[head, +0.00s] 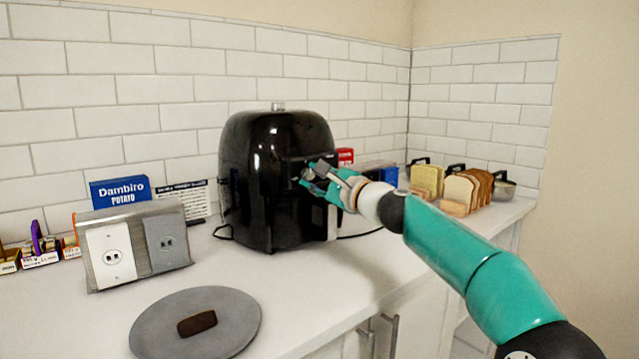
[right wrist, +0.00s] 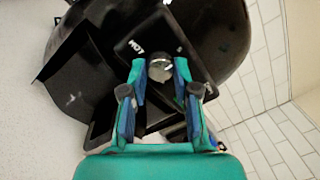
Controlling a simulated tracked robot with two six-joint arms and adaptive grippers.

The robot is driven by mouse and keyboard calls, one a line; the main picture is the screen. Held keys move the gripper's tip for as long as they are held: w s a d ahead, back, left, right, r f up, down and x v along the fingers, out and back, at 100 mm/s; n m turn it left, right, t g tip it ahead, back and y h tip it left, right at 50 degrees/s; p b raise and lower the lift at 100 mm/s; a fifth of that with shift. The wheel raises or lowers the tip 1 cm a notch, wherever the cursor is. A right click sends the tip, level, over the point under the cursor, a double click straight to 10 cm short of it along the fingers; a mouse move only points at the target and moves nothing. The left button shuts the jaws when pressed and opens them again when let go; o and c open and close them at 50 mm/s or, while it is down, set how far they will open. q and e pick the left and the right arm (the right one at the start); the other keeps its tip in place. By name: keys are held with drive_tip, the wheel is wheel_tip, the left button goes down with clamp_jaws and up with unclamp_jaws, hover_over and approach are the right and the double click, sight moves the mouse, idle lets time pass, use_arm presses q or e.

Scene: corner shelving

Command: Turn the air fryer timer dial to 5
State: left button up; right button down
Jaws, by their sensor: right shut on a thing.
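The black air fryer (head: 272,170) stands upright on the white counter against the tiled wall. My right gripper (head: 313,177) is at the upper front of the fryer, at its control panel. In the right wrist view, the silver timer dial (right wrist: 159,67) sits between the fingertips of my right gripper (right wrist: 160,75), which is shut on it. The dial's numbers are not readable; part of the panel (right wrist: 148,38) with white lettering shows above it. My left gripper is not in view.
A grey round plate (head: 150,325) with a dark brown block (head: 197,322) lies at the front. A metal outlet box (head: 135,245) stands left of the fryer. Bread slices in racks (head: 462,190) stand at the right. Counter between plate and fryer is clear.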

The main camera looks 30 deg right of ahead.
drive_tip(key=shift+w+a+f+n, duration=0.15)
drive_tip(key=shift+a+f+n, duration=0.15)
drive_tip(key=shift+a, duration=0.05)
drive_tip(key=c, duration=0.9)
unclamp_jaws()
drive_tip(key=shift+a, duration=0.1)
drive_tip(key=shift+o, duration=0.2)
drive_tip(key=shift+r, duration=0.15)
drive_tip(key=shift+d, duration=0.2)
drive_tip(key=s+d, duration=0.1)
drive_tip(key=s, duration=1.1)
drive_tip(key=shift+f, duration=0.4)
